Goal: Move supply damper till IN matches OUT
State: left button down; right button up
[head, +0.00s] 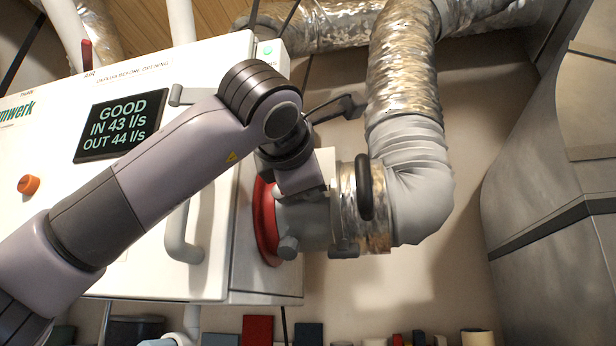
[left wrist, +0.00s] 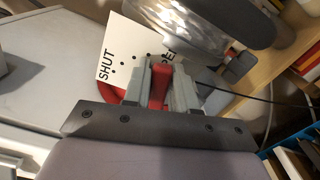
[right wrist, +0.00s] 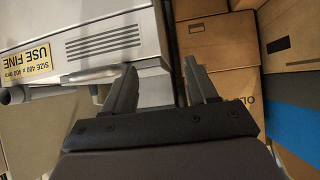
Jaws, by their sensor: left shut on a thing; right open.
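The wall unit (head: 215,62) has a dark display (head: 120,125) reading GOOD, IN 43 l/s, OUT 44 l/s. In the left wrist view, a red damper lever (left wrist: 158,86) stands between the fingers of my left gripper (left wrist: 158,78), which is shut on it. Behind it is a white plate (left wrist: 118,62) marked SHUT; a second word is mostly hidden by a finger and the duct. In the head view my left arm reaches across the unit to its right side, and the lever cannot be made out there. My right gripper (right wrist: 163,78) is open and empty in the right wrist view.
A silver duct (head: 402,70) bends through a grey elbow (head: 418,180) beside my left wrist. A red ring (head: 266,220) is on the unit's side. Cardboard boxes (right wrist: 222,60) and a pale case labelled USE FINE (right wrist: 95,50) lie around my right gripper.

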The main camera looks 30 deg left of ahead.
pick_arm(q)
jog(key=c, duration=1.3)
grip_release()
jog(key=shift+s, duration=0.1)
jog(key=shift+b+v, duration=1.05)
jog(key=shift+v, duration=2.45)
